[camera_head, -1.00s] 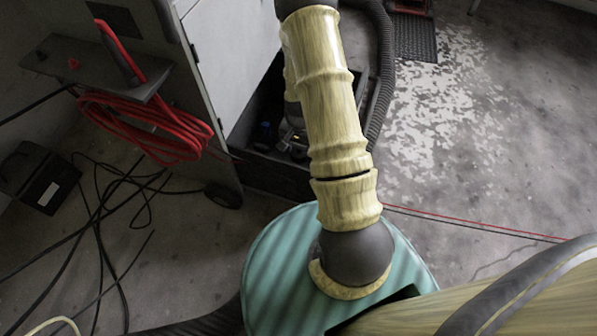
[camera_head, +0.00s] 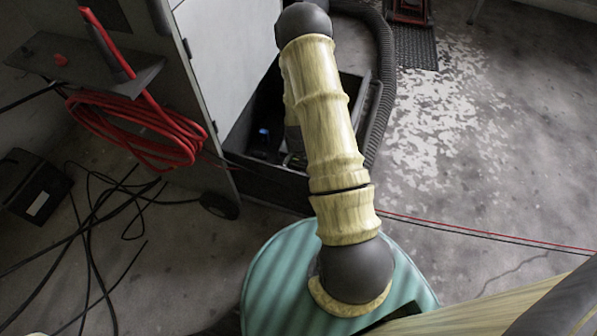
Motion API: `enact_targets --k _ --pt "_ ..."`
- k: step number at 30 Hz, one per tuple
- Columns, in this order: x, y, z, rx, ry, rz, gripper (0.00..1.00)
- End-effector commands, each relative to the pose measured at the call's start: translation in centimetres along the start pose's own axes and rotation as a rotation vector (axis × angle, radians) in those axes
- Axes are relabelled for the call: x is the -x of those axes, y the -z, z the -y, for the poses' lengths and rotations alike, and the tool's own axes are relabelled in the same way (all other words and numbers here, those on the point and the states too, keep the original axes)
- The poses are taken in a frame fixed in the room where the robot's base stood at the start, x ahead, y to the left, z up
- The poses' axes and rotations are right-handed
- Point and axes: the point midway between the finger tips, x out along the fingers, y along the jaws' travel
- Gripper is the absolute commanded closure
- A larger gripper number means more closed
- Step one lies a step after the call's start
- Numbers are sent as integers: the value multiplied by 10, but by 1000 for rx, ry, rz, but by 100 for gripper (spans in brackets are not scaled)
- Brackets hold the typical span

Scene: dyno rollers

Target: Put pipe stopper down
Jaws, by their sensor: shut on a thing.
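I cannot make out the pipe stopper in the head view. My gripper is also out of view. Only part of my own arm shows, with pale yellow links and dark round joints. It rises from my green base and reaches up to a dark joint near the top edge. What lies beyond that joint is hidden.
A grey cabinet (camera_head: 228,62) stands at upper left, with a coiled red hose (camera_head: 150,140) on its side and a caster (camera_head: 219,205) below. Black cables (camera_head: 92,215) and a black box (camera_head: 36,188) lie left. A ribbed hose (camera_head: 381,90) curves behind my arm. Floor at right is mostly clear.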

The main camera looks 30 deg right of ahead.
Motion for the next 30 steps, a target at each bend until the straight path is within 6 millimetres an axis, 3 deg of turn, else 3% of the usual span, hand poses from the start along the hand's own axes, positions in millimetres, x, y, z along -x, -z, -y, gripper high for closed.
enact_targets --k 1,3,15,16,18,30 --pt "-13 0 0 0 0 1 86" --pt "-17 0 0 0 0 0 86" --pt "-19 0 0 0 1 0 86" --pt "-18 0 0 0 1 0 47" --pt "-18 0 0 0 1 0 33" --pt "-13 0 0 -1 1 -1 31"
